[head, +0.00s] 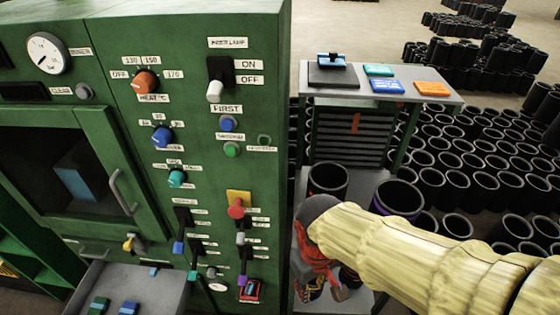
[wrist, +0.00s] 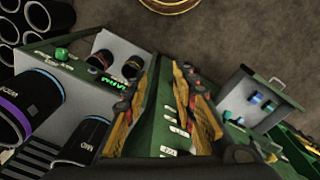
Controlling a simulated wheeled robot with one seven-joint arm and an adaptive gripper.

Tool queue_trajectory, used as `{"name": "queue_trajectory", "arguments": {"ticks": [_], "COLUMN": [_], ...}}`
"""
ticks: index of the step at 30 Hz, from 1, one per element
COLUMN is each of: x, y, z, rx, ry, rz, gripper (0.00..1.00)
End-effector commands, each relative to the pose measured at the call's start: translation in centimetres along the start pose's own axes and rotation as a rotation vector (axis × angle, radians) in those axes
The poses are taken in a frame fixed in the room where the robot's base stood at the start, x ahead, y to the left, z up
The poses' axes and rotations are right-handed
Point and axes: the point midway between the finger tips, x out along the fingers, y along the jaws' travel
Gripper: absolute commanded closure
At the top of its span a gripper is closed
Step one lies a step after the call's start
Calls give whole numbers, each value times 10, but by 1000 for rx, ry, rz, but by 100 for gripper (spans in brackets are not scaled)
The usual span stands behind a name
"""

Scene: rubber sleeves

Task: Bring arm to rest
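My arm, in a pale yellow cover, reaches in from the lower right of the head view. My gripper (head: 325,275), red and black, hangs low beside the right side of the green machine (head: 215,20), partly hidden by my wrist. In the wrist view my gripper (wrist: 165,85) has its two orange-brown and black fingers apart. Nothing is held between them; the green machine front with white labels shows through the gap.
A black sleeve (head: 328,180) and a purple-rimmed sleeve (head: 398,205) stand close to my gripper. A grey drawer (head: 135,290) is pulled out at lower left. Many black sleeves (head: 490,175) crowd the floor at right.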

Motion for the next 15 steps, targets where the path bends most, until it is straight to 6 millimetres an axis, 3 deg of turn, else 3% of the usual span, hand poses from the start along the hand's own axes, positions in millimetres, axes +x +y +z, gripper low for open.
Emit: {"name": "queue_trajectory", "arguments": {"ticks": [3, 15], "x": [-29, -115], "y": [20, 89], "z": [14, 58], "rx": [119, 416], "ry": [107, 425], "rz": [-18, 57], "gripper": [73, 73]}}
